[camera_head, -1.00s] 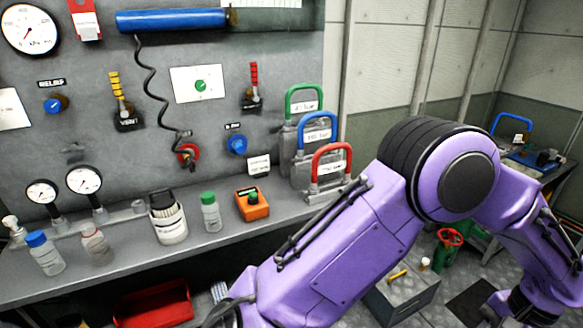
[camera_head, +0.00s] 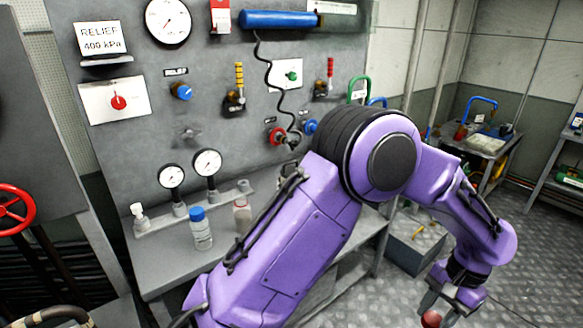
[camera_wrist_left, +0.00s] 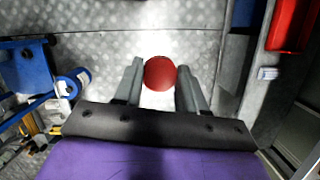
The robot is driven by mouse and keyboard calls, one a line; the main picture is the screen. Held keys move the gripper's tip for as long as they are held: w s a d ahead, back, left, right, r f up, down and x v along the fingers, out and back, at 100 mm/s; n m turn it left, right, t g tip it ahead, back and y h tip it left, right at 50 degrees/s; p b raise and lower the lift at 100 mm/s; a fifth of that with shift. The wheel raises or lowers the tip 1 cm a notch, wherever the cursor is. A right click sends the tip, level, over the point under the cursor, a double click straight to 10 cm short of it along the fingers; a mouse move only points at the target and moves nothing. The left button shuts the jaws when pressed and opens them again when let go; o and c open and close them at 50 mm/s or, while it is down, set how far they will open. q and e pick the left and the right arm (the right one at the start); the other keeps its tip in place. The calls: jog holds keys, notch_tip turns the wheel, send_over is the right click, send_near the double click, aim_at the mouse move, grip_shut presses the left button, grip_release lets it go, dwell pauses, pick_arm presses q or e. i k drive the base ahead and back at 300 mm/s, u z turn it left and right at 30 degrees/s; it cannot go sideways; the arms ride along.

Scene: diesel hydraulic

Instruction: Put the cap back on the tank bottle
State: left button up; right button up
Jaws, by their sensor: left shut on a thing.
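My left gripper (camera_head: 438,312) is low at the bottom right of the head view, out over the floor and away from the bench. It is shut on a round red cap (camera_head: 432,319). In the left wrist view the red cap (camera_wrist_left: 160,73) sits between the two fingertips. A small clear bottle (camera_head: 242,218) stands on the bench beside my arm, partly hidden, with no coloured cap visible. A bottle with a blue cap (camera_head: 201,232) stands to its left. I cannot tell from a label which is the tank bottle. My right gripper is not in view.
Two gauges (camera_head: 190,175) and a small white-topped bottle (camera_head: 140,218) stand on the grey bench (camera_head: 172,262). A red handwheel (camera_head: 14,210) is at the far left. A grey box (camera_head: 415,245) stands on the floor behind my arm. My arm hides the bench's right part.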

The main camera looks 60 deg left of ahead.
aim_at(242, 209)
jog(key=z, duration=0.05)
jog(key=k, duration=0.3)
jog(key=u, duration=2.05)
